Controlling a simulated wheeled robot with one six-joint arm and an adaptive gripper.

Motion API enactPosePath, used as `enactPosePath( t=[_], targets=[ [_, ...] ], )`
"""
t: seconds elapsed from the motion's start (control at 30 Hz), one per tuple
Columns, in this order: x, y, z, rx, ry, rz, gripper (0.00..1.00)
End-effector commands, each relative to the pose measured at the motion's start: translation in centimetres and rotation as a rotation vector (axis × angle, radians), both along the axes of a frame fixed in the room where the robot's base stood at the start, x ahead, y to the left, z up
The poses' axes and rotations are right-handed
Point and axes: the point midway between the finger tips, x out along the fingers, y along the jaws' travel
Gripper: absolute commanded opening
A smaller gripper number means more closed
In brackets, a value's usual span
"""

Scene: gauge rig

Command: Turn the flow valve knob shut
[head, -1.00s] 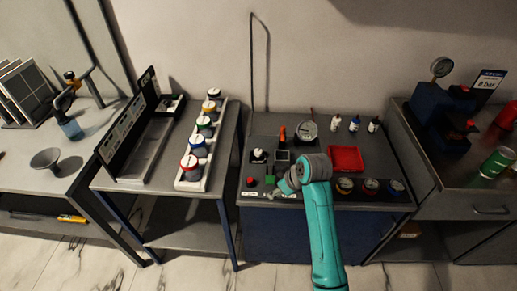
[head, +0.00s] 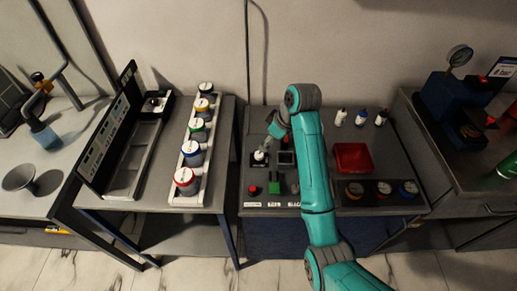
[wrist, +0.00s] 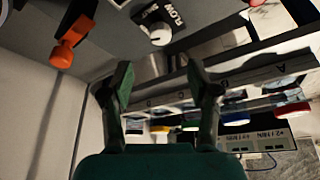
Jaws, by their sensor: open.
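The flow valve knob (head: 259,155) is white and sits on a black plate at the back left of the middle bench. In the head view my gripper (head: 268,143) is small and partly hidden by my wrist, close to the knob. Whether it touches the knob cannot be told there.
An orange handle (wrist: 66,50) stands left of my fingers in the wrist view. A rack of jars (head: 192,185) stands on the left bench.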

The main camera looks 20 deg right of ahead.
Motion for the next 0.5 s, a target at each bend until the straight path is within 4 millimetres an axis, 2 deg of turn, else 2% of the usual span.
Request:
enactPosePath(
  t=[0.3,0.5],
  targets=[
    [1.6,1.4,-5.2,0.0,0.004,0.0,0.6],
    [2.4,2.0,-7.7,0.0,0.002,-0.001,0.6]
  ],
)
